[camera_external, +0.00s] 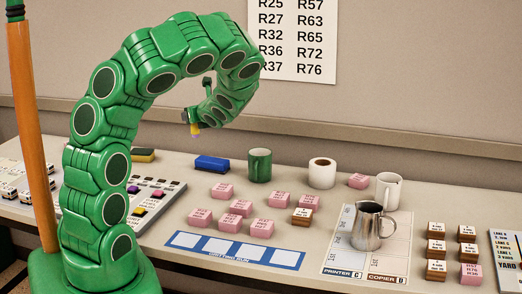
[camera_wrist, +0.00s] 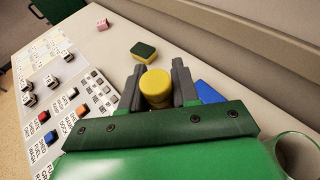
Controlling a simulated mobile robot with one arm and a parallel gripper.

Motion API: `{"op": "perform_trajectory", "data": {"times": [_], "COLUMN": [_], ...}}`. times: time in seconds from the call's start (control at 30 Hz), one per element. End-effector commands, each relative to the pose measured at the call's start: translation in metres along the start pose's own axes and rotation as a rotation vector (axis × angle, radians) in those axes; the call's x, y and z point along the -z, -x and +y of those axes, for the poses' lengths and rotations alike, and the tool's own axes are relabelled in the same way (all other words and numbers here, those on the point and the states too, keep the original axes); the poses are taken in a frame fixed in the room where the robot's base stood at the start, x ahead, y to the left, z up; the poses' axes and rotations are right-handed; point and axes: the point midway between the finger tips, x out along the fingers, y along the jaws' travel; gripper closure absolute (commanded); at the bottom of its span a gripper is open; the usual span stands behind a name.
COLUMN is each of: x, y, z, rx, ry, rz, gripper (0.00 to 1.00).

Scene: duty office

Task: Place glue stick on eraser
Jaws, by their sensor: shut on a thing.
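The glue stick (camera_wrist: 155,82) is a yellow cylinder between the two grey fingers of my gripper (camera_wrist: 157,78). In the external view my gripper (camera_external: 189,118) is high above the table, with the yellow glue stick (camera_external: 195,129) showing at its tip. A blue block (camera_external: 212,164), which looks like the eraser, lies flat on the table below, apart from the glue stick. In the wrist view the blue block (camera_wrist: 208,92) shows beside the right finger, partly hidden by my gripper.
A yellow and dark-green sponge (camera_external: 143,155) lies left of the blue block. A green mug (camera_external: 259,165) stands close to its right. Several pink blocks (camera_external: 222,191) lie in front. A white mug (camera_external: 322,173) and metal pitcher (camera_external: 368,228) stand farther right.

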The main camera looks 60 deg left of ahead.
Motion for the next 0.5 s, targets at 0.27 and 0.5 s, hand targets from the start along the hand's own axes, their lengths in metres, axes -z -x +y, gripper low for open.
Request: {"op": "perform_trajectory", "data": {"times": [0.27,0.5], "x": [0.009,0.015], "y": [-0.03,-0.053], "z": [-0.028,-0.051], "rx": [-0.001,-0.002], "ry": [0.001,0.0], "rz": [0.003,0.002], "gripper": [0.99,0.99]}}
